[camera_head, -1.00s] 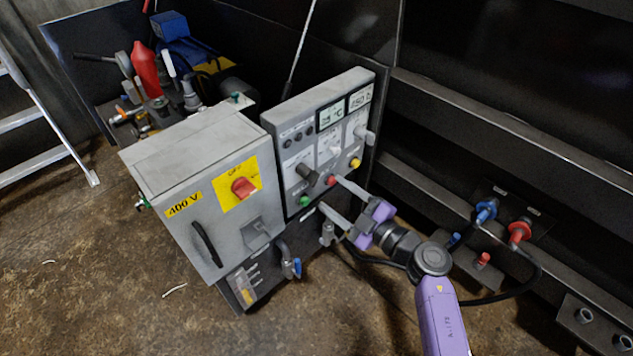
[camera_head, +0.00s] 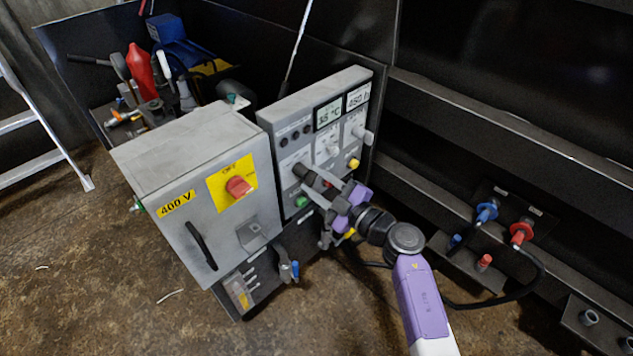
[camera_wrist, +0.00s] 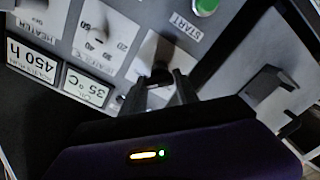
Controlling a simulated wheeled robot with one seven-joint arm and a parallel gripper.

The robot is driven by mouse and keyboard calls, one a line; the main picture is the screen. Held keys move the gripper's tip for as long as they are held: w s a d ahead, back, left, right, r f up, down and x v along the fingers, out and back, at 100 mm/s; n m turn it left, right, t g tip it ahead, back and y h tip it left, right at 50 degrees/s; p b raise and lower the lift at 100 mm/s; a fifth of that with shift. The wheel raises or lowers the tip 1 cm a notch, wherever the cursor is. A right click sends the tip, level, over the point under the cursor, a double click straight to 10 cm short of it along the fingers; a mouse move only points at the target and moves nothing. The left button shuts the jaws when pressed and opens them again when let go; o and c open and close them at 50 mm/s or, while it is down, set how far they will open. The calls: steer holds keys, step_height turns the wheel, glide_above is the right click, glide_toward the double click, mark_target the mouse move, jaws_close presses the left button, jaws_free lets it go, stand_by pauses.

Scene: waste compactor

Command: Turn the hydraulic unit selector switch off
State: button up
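The selector switch (camera_head: 301,170) is a dark grey knob on the lower left of the grey control panel (camera_head: 362,85). In the wrist view its dark handle (camera_wrist: 161,72) sticks out from a pale label plate. My gripper (camera_head: 318,186) is at the front of the panel, close to this knob. In the wrist view the fingers of my gripper (camera_wrist: 160,84) stand apart, one on each side of the handle. I see no clear contact. The fingers partly hide the knob's base and its position marks.
A green START button (camera_wrist: 206,6) sits beside the knob. A yellow button (camera_head: 353,163) and another knob (camera_head: 363,133) are to the right on the panel.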

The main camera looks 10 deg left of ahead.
jaws_close()
steer(key=shift+n, duration=0.3)
steer(key=n, duration=0.3)
steer(key=shift+d+p, duration=0.1)
steer(key=shift+p, duration=0.25)
steer(key=n, duration=0.5)
steer(key=shift+f, duration=0.1)
steer(key=o, duration=1)
jaws_free()
steer(key=shift+c, duration=0.2)
